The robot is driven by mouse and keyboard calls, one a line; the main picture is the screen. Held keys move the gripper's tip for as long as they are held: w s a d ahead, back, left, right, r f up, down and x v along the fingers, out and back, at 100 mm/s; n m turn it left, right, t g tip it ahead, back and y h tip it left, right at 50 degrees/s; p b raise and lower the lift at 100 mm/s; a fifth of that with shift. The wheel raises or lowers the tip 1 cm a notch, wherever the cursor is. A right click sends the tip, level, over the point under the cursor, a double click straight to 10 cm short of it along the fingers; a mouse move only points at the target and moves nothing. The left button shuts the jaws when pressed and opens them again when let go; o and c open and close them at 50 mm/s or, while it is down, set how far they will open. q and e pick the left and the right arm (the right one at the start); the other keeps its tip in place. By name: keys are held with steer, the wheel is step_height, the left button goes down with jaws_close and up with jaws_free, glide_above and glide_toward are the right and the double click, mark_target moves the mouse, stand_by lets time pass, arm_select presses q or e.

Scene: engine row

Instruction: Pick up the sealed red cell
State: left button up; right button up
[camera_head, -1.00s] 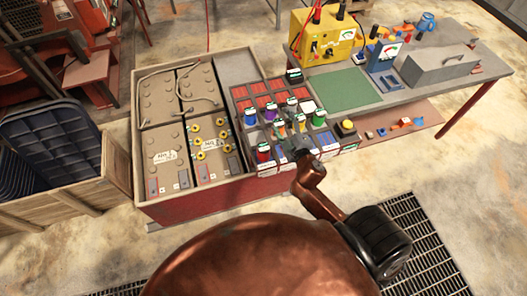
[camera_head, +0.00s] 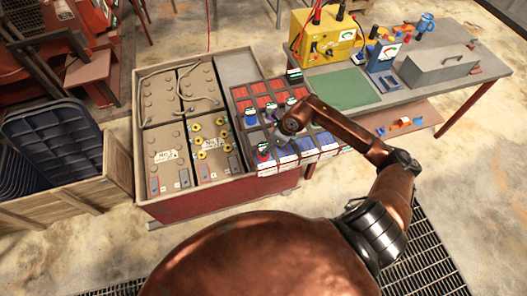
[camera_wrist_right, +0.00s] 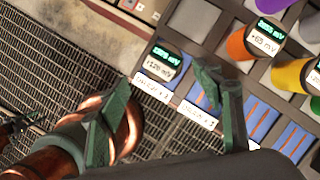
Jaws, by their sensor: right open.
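A divided rack (camera_head: 256,187) holds colored upright cells with small displays on them. I cannot tell which one is the sealed red cell. My right gripper (camera_head: 287,126) is over the rack and hides several cells. In the right wrist view my right gripper (camera_wrist_right: 165,82) is open and empty, its green fingers spread apart. An orange cell (camera_wrist_right: 240,45) and a yellow cell (camera_wrist_right: 291,75) stand to the right of it. A display reading +126 mV (camera_wrist_right: 160,64) shows between the fingertips. My left gripper is out of view.
Large batteries (camera_head: 167,155) fill the tray left of the rack. Red compartments (camera_head: 262,88) lie behind the cells. Behind right is a workbench with a green mat (camera_head: 345,87), a yellow tester (camera_head: 325,42), a blue meter (camera_head: 380,57) and a grey metal box (camera_head: 437,66).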

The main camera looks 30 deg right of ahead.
steer(key=p+x, duration=0.1)
steer(key=x, duration=0.6)
steer(key=shift+w+d+f, duration=0.1)
steer(key=shift+w+d, duration=0.05)
steer(key=shift+w, duration=0.1)
steer(key=shift+c, duration=0.7)
jaws_close()
